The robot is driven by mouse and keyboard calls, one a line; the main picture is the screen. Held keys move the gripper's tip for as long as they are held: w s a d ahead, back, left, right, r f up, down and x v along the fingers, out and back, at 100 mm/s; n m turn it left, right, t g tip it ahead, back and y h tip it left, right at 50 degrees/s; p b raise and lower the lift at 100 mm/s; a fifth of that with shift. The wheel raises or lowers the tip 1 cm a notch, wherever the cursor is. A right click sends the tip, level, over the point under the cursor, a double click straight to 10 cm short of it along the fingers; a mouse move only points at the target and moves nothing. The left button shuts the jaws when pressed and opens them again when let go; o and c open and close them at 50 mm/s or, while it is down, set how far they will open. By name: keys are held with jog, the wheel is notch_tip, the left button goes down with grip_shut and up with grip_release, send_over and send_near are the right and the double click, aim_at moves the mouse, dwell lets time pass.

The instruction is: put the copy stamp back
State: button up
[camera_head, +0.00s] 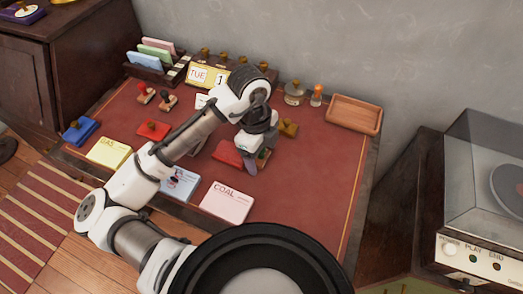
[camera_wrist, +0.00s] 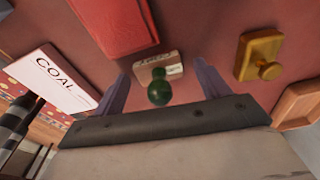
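A small stamp with a green knob handle (camera_wrist: 158,92) and a pale labelled block shows in the wrist view. Its label is too blurred to read surely; it may be the copy stamp. It stands on the red desk top, between the two fingers of my gripper (camera_wrist: 165,88), with a gap on each side. My gripper is open. In the head view my gripper (camera_head: 256,160) is low over the desk, and a bit of the green handle (camera_head: 264,154) shows beside it. A red-handled stamp (camera_head: 145,92) and a black-handled stamp (camera_head: 167,101) stand at the back left.
A red pad (camera_head: 227,153) lies left of my gripper, a gold pad (camera_head: 288,128) right. The COAL card (camera_head: 226,202) lies in front. A wooden tray (camera_head: 354,114), an orange-topped item (camera_head: 316,96) and a calendar (camera_head: 200,76) stand behind. The desk's right side is clear.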

jog(key=shift+r, duration=0.1)
notch_tip(320, 180, up, 12)
jog(key=a, duration=0.1)
jog(key=shift+w+a+p, duration=0.15)
jog(key=shift+w+p, duration=0.2)
dwell(1.4)
